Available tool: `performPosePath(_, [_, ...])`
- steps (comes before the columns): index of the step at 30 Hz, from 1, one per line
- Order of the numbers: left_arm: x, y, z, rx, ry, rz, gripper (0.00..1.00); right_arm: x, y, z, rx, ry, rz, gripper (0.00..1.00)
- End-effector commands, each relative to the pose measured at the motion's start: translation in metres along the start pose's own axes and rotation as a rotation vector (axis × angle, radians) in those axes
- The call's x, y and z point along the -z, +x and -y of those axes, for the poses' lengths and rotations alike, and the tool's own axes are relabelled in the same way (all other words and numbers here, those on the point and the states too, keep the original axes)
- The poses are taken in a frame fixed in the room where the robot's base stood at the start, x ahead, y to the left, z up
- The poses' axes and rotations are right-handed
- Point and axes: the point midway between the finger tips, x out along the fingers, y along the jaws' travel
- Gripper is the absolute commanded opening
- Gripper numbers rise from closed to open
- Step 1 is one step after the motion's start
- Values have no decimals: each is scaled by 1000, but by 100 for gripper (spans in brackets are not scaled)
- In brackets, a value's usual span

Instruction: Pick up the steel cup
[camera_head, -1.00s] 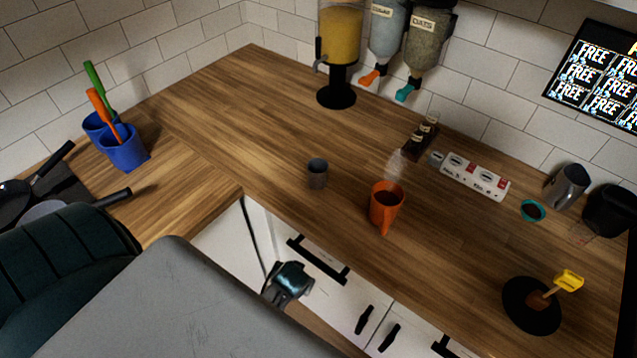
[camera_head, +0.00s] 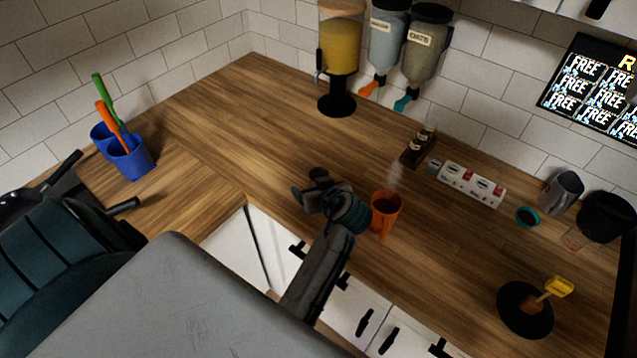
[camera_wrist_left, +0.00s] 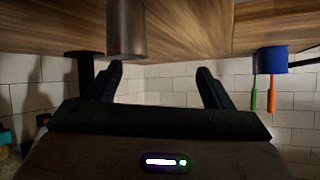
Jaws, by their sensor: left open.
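The steel cup (camera_wrist_left: 126,28) is a small grey cylinder. In the left wrist view, where the scene appears upside down, it is at the top, nearer the left-hand finger than the middle of the gap. My left gripper (camera_wrist_left: 160,82) is open and nothing is between its fingers. In the head view my left gripper (camera_head: 306,184) is over the counter and mostly or wholly hides the cup. I cannot tell whether a finger touches it. My right gripper is not in view.
An orange steaming mug (camera_head: 385,212) stands close to the right of my left wrist. Blue utensil holders (camera_head: 130,160) are at the left, dispensers (camera_head: 338,60) at the back. A metal pitcher (camera_head: 561,192) is at the far right. The counter (camera_head: 240,125) behind the gripper is clear.

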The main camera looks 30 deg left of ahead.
Motion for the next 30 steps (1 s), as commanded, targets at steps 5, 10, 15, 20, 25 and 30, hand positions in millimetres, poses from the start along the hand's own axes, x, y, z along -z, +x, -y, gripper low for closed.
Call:
performPosePath(5, [43,-11,-35,39,-126,-127,75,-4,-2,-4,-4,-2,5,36])
performPosePath(10, [39,-6,-43,49,-154,-161,75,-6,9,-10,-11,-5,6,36])
performPosePath(15, [7,14,-47,48,-153,-161,75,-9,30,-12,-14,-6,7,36])
performPosePath(20, [-18,30,-51,48,-153,-160,75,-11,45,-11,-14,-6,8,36])
performPosePath(25, [-12,42,-49,48,-154,-162,75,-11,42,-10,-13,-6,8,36])
performPosePath(30, [-10,56,-48,49,-153,-162,75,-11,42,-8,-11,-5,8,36])
